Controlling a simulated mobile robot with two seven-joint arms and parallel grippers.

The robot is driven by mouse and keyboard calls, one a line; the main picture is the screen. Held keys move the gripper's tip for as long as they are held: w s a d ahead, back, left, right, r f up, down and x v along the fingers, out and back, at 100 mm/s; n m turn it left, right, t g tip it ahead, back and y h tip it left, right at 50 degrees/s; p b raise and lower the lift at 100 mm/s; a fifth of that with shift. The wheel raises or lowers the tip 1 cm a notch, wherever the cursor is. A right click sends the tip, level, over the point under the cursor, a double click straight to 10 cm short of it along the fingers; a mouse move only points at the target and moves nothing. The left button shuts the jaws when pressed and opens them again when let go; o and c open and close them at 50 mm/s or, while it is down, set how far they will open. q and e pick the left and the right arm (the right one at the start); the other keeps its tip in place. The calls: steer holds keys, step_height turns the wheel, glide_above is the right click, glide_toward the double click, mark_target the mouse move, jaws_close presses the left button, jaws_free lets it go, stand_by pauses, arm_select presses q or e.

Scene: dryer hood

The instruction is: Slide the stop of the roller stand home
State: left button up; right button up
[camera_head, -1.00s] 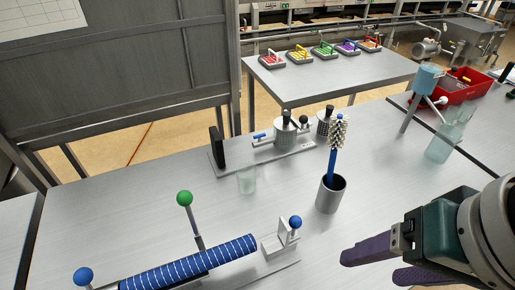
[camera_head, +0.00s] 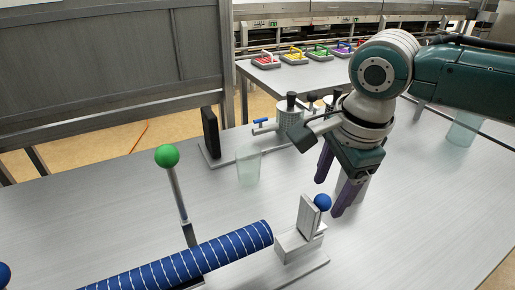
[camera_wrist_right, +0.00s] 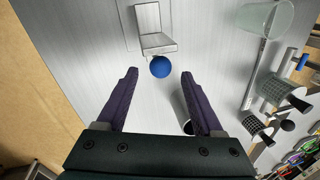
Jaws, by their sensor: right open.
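The roller stand lies at the front of the bench in the head view, with a blue white-striped roller (camera_head: 190,262) on it. Its stop is a grey upright block (camera_head: 306,222) with a blue ball knob (camera_head: 322,202), standing on the base to the right of the roller's end, with a small gap between. A green ball (camera_head: 167,156) tops a tilted lever behind the roller. My right gripper (camera_head: 334,188) is open, pointing down, just right of and behind the blue knob. In the wrist view the blue knob (camera_wrist_right: 160,67) lies ahead of and between the open fingertips, untouched. My left gripper is not seen.
A clear glass (camera_head: 248,166) stands behind the stop. A metal fixture with a black plate (camera_head: 210,132) sits behind it. A grey cup, partly hidden by my right gripper, stands close beside it. Coloured caddies (camera_head: 292,56) rest on the far table.

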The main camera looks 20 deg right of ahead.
mark_target(326, 197)
steer(key=f, duration=0.2)
steer(key=w+f, duration=0.1)
steer(key=f, duration=0.1)
steer(key=shift+f+b, duration=0.15)
steer(key=shift+b, duration=0.25)
jaws_close()
stand_by(1.0)
